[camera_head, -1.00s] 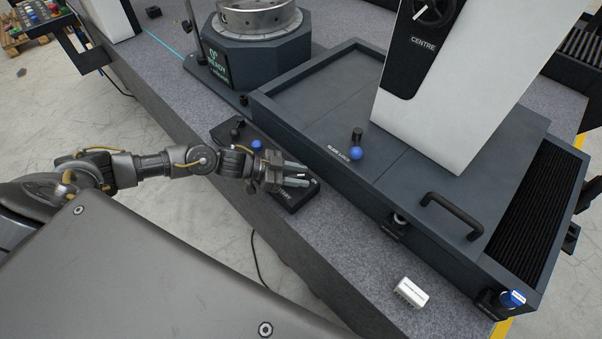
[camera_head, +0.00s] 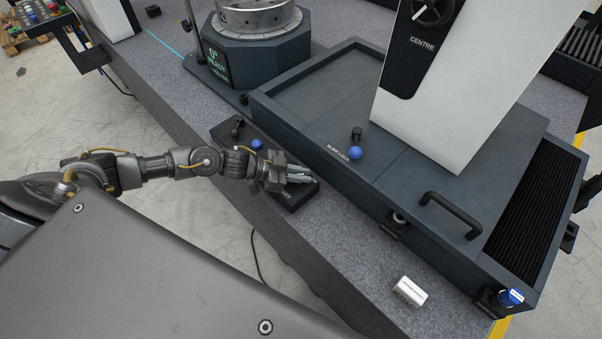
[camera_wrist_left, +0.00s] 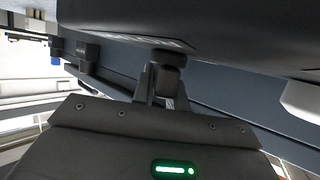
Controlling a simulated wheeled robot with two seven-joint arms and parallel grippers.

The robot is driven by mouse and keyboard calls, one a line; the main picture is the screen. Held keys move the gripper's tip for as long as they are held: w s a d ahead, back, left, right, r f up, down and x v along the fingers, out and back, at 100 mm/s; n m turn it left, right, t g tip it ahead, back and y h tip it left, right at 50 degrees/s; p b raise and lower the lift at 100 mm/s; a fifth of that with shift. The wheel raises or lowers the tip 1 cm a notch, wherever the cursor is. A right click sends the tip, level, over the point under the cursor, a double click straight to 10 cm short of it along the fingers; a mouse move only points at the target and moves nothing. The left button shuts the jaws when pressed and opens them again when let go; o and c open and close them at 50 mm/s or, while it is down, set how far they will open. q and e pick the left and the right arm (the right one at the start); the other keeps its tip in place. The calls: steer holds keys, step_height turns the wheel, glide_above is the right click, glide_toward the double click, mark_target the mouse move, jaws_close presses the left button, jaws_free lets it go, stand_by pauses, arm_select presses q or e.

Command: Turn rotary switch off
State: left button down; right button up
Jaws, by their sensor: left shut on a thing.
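A long dark control box (camera_head: 293,197) lies on the granite top beside the raised dark bed. My left gripper (camera_head: 304,176) is over its near right end. In the left wrist view, a small dark knob (camera_wrist_left: 168,60) stands out from a dark surface, and my left gripper (camera_wrist_left: 160,92) is shut on it. I take this knob for the rotary switch; my fingers hide it in the head view, and I cannot read its pointer or setting. My right gripper is not in view.
A blue ball knob (camera_head: 257,144) and a black knob (camera_head: 235,131) stand at the box's far end. A blue-ended lever (camera_head: 355,152) is on the bed. A white block (camera_head: 410,291) sits front right. The granite between box and block is clear.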

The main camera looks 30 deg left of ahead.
arm_select(q)
steer(key=shift+r+n+t+p, duration=0.2)
steer(key=shift+n+t+p, duration=0.2)
steer(key=shift+p, duration=0.3)
steer(key=n+t+y+p, duration=0.2)
steer(key=p, duration=0.1)
steer(key=n+t+y+p, duration=0.1)
steer(key=n+y+p, duration=0.2)
steer(key=shift+w+a+t, duration=0.15)
steer(key=shift+a+t, duration=0.05)
steer(key=shift+t, duration=0.2)
steer(key=n+y, duration=0.1)
steer(key=n+t+y+p, duration=0.1)
steer(key=n+y+p, duration=0.1)
steer(key=shift+w+a+f+n+y, duration=0.15)
steer(key=shift+a+n+y, duration=0.15)
steer(key=shift+a+n+t+y+p, duration=0.25)
steer(key=shift+n+y+p, duration=0.2)
steer(key=shift+n+y, duration=0.65)
steer(key=shift+y, duration=0.3)
steer(key=shift+f, duration=0.1)
steer(key=c, duration=1.4)
jaws_free()
steer(key=shift+w, duration=0.1)
